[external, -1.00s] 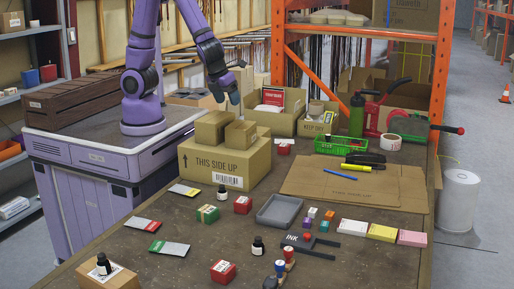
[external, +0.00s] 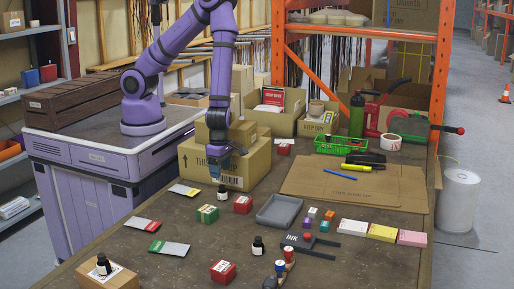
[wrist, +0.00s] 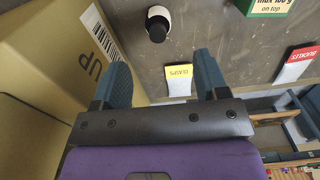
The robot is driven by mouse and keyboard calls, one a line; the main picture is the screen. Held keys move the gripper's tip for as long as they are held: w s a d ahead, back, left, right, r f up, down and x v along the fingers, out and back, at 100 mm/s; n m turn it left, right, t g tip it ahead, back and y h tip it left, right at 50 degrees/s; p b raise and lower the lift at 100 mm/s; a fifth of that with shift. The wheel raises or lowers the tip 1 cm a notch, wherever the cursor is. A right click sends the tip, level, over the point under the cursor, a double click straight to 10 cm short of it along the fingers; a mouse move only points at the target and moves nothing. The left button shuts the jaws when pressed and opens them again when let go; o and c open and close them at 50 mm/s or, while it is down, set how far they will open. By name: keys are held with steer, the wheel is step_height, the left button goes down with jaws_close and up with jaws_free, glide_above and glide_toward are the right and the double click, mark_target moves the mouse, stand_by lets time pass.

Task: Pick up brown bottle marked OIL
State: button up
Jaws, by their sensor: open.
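A small dark bottle with a white label (external: 222,191) stands upright on the bench in front of the large carton. In the wrist view the bottle (wrist: 157,27) shows near the top edge, beyond the fingertips. Two similar bottles stand nearer the front: one on the bench (external: 258,246), one on a small carton (external: 103,265). No label is readable as OIL, and all look nearly black. My gripper (external: 217,177) is open and empty, pointing down just above the first bottle. Its two blue fingers (wrist: 161,62) are spread apart in the wrist view.
The large carton (external: 255,165) stands close beside my gripper, with smaller boxes on top. A yellow-topped packet (external: 184,190), a green box (external: 207,214) and a red box (external: 243,204) lie around the bottle. A grey tray (external: 262,221) is to the right.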

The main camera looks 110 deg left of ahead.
mark_target(222, 186)
steer(key=shift+a+f, duration=0.1)
steer(key=shift+f, duration=4.65)
steer(key=c, duration=1)
